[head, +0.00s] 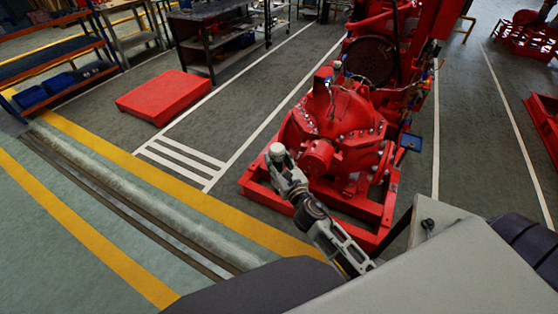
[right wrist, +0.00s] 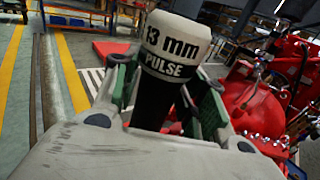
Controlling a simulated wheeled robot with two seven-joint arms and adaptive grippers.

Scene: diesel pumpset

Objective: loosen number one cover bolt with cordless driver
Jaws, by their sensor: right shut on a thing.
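My right gripper (head: 284,172) is shut on the cordless driver (head: 277,150), whose pale end sticks up beyond the fingers. In the right wrist view the driver (right wrist: 178,45) reads "13 mm PULSE" on a white top above a black body, between green-lined fingers (right wrist: 165,100). The red pump (head: 335,115) stands just beyond and to the right of the gripper, with small bolts around its cover. It also shows at the right of the right wrist view (right wrist: 250,95). I cannot tell which bolt is number one. The driver appears apart from the bolts. My left gripper is not in view.
The pump's red base frame (head: 345,218) juts toward me. A low red platform (head: 163,96) lies on the floor at left. A workbench (head: 212,35) and a shelf rack with blue bins (head: 48,90) stand farther back. Striped floor left of the pump is clear.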

